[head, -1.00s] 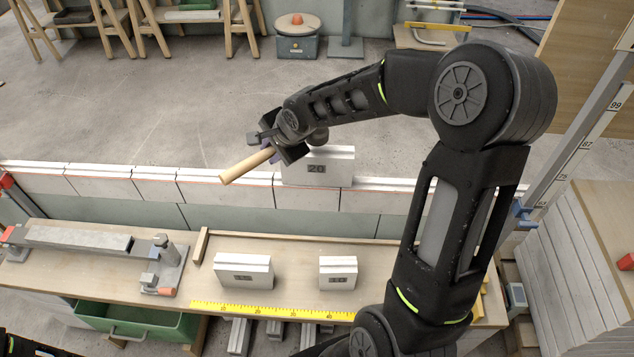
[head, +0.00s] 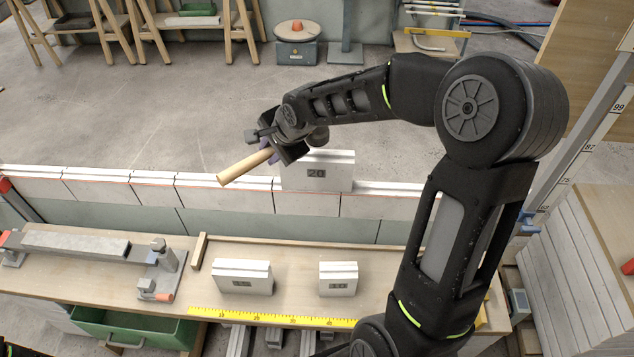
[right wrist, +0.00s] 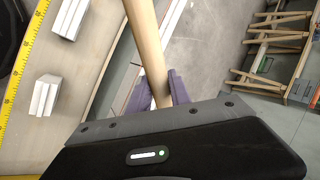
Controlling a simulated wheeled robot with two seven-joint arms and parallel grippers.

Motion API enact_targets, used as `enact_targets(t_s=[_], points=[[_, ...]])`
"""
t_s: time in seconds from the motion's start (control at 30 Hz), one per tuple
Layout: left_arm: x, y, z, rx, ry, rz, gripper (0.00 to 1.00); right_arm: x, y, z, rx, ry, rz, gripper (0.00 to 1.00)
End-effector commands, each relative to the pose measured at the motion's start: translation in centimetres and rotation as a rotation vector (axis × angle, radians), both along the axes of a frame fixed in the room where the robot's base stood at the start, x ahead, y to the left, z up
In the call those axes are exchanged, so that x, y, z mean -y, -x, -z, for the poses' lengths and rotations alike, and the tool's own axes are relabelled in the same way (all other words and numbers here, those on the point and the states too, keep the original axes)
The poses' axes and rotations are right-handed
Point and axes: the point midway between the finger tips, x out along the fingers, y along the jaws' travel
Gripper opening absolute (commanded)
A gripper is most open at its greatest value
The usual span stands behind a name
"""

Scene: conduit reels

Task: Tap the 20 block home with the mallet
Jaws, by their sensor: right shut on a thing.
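The 20 block (head: 330,171) is pale, with a dark number plate, and stands upright on the low wall, above the neighbouring blocks. My right gripper (head: 273,154) is shut on the mallet, whose round wooden handle (head: 243,168) points down and left, just left of the 20 block. The gripper is above the wall. In the right wrist view the mallet handle (right wrist: 148,50) runs between the purple fingers (right wrist: 160,90). The mallet's head is largely hidden by the gripper and wrist; I cannot tell whether it touches the block.
The low wall (head: 225,195) crosses the view. In front is a wooden bench (head: 300,255) with two smaller blocks (head: 242,277) (head: 338,279), a yellow ruler (head: 270,318) and a grey clamp-like tool (head: 80,246). A green drawer (head: 130,330) is below. Floor behind the wall is open.

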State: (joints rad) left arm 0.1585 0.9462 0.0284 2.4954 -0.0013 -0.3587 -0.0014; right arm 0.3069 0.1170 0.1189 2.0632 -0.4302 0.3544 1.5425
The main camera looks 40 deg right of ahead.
Motion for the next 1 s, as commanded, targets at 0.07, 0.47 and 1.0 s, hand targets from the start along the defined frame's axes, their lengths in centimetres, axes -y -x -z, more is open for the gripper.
enact_targets(t_s=[0.07, 0.47, 1.0], points=[[0.0, 0.0, 0.0, 0.000, 0.000, 0.000, 0.71, 0.0, -0.1, -0.1, 0.004, 0.002, -0.001, 0.00], [0.0, 0.0, 0.6, 0.000, 0.000, 0.000, 0.71, 0.0, -0.2, 0.0, 0.005, 0.002, -0.002, 0.00], [0.0, 0.0, 1.5, 0.000, 0.000, -0.001, 0.71, 0.0, -0.2, 0.7, 0.004, 0.002, -0.001, 0.00]])
